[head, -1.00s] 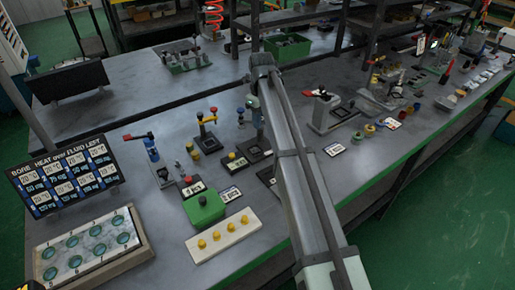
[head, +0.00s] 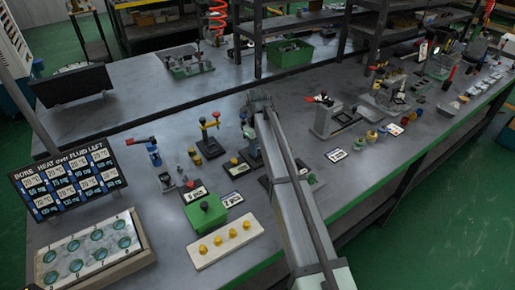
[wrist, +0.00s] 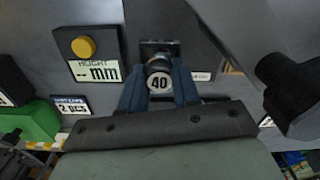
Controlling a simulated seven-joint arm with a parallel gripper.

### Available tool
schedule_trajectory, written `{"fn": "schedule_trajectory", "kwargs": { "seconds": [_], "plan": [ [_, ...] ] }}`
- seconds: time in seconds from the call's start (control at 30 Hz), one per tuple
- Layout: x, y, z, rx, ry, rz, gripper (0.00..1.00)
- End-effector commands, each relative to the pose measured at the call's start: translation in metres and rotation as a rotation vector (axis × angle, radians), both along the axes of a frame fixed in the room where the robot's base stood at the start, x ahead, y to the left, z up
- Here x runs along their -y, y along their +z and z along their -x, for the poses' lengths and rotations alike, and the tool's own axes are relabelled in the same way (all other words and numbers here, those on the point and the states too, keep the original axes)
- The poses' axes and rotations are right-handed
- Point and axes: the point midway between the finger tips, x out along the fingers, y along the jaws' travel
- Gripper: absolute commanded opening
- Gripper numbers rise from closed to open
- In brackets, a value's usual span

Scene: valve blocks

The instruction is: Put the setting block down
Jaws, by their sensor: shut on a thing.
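The setting block (wrist: 159,82) shows in the wrist view as a dark rounded piece with a white round face marked 40. My gripper (wrist: 158,90) has its two blue fingers on either side of it and is shut on it. A dark square plate (wrist: 150,46) shows just beyond the block. I cannot tell whether the block touches it.
A height display with a yellow button (wrist: 82,62) stands left of the block in the wrist view. In the head view, a green box with a black knob (head: 206,212) and a cream strip with yellow knobs (head: 225,240) are near the front. A red-handled stand (head: 325,118) is to the right.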

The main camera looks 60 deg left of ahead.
Motion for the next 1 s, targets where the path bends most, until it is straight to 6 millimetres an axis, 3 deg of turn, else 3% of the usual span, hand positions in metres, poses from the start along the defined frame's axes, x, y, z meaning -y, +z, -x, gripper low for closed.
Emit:
{"fn": "schedule_trajectory", "kwargs": {
  "seconds": [0.43,0.47,0.5,0.7,1.0],
  "plan": [
    [0.0000,-0.0064,0.0000,0.000,0.000,0.000,0.00],
    [0.0000,-0.0062,0.0000,0.000,0.000,0.000,0.34],
    [0.0000,-0.0061,0.0000,0.000,0.000,0.000,0.38],
    [0.0000,-0.0060,0.0000,0.000,0.000,0.000,0.57],
    [-0.0001,-0.0035,-0.0001,0.000,0.000,-0.001,0.57]
  ]
}}
